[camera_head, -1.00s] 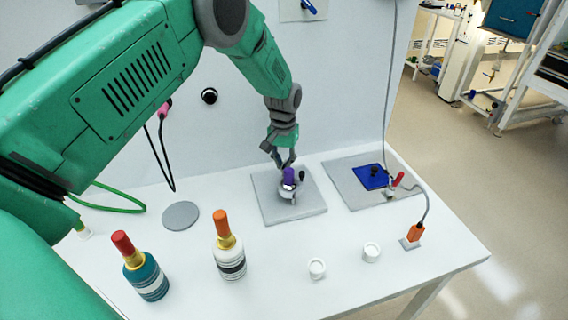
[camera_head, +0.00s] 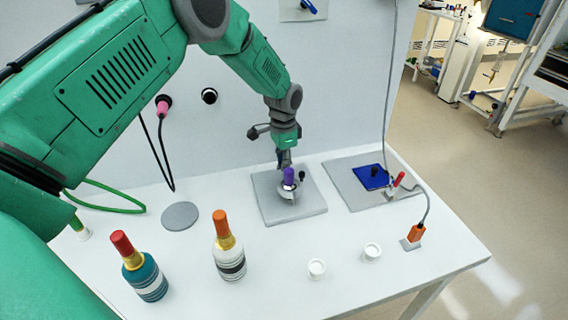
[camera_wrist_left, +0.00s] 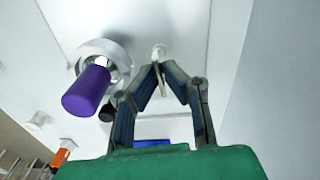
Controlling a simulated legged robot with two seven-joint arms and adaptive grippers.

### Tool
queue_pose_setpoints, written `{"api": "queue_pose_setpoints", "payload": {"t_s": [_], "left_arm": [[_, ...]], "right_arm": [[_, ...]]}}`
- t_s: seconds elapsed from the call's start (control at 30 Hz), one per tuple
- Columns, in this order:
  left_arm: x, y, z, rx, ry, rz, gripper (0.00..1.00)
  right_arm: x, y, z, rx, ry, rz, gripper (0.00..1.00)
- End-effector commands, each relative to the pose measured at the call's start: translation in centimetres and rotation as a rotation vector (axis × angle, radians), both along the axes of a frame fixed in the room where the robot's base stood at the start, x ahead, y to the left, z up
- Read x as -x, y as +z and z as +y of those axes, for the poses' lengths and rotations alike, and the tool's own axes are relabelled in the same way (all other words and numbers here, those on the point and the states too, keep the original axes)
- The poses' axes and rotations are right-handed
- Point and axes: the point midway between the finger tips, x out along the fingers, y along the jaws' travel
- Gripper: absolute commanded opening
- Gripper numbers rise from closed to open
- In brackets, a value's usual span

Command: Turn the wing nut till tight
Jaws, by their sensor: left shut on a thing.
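My left gripper (camera_head: 285,163) points down over the grey plate (camera_head: 262,203), just behind a round metal fitting (camera_head: 287,194) with a purple handle (camera_head: 289,176) and a small black knob (camera_head: 302,175). In the left wrist view the fingertips (camera_wrist_left: 158,68) meet on a small pale piece (camera_wrist_left: 158,52), which I take for the wing nut. Its wings are mostly hidden by the fingers, and the head view does not show it clearly. The purple handle (camera_wrist_left: 87,92) stands beside the fingers, apart from them. My right gripper is not in view.
An orange-capped bottle (camera_head: 228,248) and a red-capped bottle (camera_head: 146,274) stand at the front left. A second grey plate (camera_head: 346,184) with a blue pad (camera_head: 370,177) lies to the right. The back wall rises close behind.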

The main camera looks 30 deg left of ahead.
Motion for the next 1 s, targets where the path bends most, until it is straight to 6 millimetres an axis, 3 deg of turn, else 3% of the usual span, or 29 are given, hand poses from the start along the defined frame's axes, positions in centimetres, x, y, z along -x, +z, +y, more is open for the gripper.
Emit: {"api": "queue_pose_setpoints", "payload": {"t_s": [0.3,0.8,0.83,0.87,1.0], "left_arm": [[-0.51,0.39,0.1,-0.002,-0.101,-0.016,0.0],[-0.53,0.42,0.1,-0.003,-0.117,-0.017,0.0],[-0.52,0.42,0.09,-0.002,-0.117,-0.016,0.17],[-0.5,0.41,0.08,-0.003,-0.117,-0.015,0.26],[-0.31,0.26,0.05,-0.002,-0.116,-0.01,0.26]], "right_arm": [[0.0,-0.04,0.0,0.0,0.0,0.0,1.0],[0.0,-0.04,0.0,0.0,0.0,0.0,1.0],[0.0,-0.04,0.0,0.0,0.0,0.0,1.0],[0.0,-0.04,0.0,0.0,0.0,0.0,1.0],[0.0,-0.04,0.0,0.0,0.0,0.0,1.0]]}}
